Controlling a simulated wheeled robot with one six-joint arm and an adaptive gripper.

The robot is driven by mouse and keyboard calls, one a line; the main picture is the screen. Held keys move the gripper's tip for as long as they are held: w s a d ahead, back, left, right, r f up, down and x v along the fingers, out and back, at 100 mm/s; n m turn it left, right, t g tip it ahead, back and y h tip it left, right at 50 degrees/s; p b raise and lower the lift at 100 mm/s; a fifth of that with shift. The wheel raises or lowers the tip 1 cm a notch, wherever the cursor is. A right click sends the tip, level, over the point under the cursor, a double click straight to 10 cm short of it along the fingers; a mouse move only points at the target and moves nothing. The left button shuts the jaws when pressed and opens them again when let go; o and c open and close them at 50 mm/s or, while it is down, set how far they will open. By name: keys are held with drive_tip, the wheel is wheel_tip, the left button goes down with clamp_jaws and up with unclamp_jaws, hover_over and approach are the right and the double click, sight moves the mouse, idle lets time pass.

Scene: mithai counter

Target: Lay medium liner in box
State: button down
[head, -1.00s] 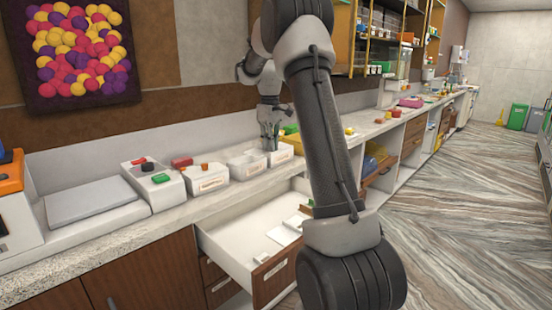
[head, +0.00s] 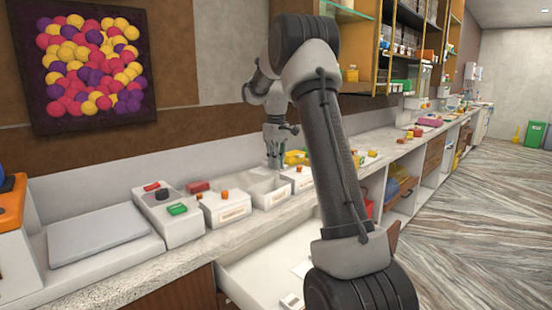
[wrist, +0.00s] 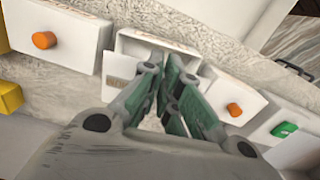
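My gripper (head: 275,162) points down over an open white bin (head: 266,193) on the counter. In the wrist view my gripper (wrist: 166,68) has its fingertips close together above that bin (wrist: 190,56), hiding part of its inside. I cannot tell whether a thin sheet is between the fingertips. Below the counter, a pulled-out drawer (head: 250,278) holds a flat white piece (head: 302,267) and a small white object (head: 291,301). I cannot make out which is a liner or a box.
A white bin with an orange knob (head: 226,208) stands left of the open bin, and another (head: 299,179) stands right of it. Further left are a scale-like plate (head: 95,237) and a unit with red and green buttons (head: 166,212). My arm hides part of the drawer.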

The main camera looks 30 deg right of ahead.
drive_tip(key=shift+f, duration=2.9)
drive_tip(key=shift+f, duration=0.45)
drive_tip(key=shift+f, duration=0.6)
drive_tip(key=c, duration=1.6)
unclamp_jaws()
drive_tip(key=shift+o, duration=0.2)
drive_tip(key=shift+r, duration=0.1)
drive_tip(key=shift+r, duration=6.35)
